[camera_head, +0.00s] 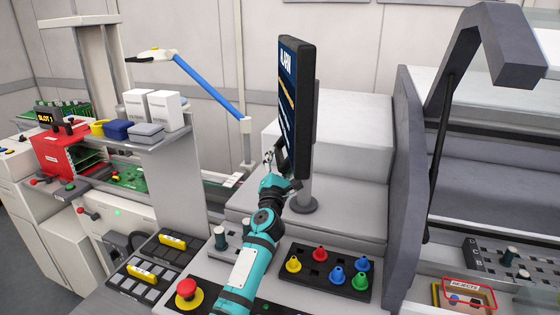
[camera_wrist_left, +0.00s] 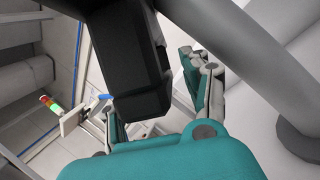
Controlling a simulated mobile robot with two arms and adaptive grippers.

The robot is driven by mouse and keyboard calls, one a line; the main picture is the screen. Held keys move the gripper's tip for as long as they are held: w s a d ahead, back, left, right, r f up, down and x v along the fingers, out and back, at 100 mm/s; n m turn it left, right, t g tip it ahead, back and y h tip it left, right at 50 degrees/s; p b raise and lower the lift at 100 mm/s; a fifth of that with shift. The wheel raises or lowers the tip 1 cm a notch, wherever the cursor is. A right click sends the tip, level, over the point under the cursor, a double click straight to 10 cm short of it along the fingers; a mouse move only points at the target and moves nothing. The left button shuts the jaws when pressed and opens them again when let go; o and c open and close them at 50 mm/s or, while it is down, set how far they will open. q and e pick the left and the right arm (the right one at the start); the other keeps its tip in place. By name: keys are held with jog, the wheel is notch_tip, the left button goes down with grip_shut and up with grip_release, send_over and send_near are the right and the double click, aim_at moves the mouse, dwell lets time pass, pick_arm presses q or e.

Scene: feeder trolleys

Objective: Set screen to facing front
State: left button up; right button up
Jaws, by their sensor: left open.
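The screen (camera_head: 308,100) is a tall, thin black panel on a grey post with a round foot. It stands turned, with its blue lit face angled to the left and its edge toward me. My left gripper (camera_head: 277,158) is open at the screen's lower edge. In the left wrist view the black body of the screen (camera_wrist_left: 125,60) reaches between the two open fingers of the left gripper (camera_wrist_left: 158,98). I cannot tell whether the fingers touch it. My right gripper is not in view.
A grey upright panel (camera_head: 405,180) stands right of the screen. A tray of coloured nozzles (camera_head: 318,284) and a red emergency button (camera_head: 187,290) lie in front. A blue-armed lamp (camera_head: 200,83) and a shelf with boxes (camera_head: 165,138) are at left.

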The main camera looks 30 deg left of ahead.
pick_arm(q)
grip_shut()
dwell(0.3)
jog(key=shift+f, duration=0.1)
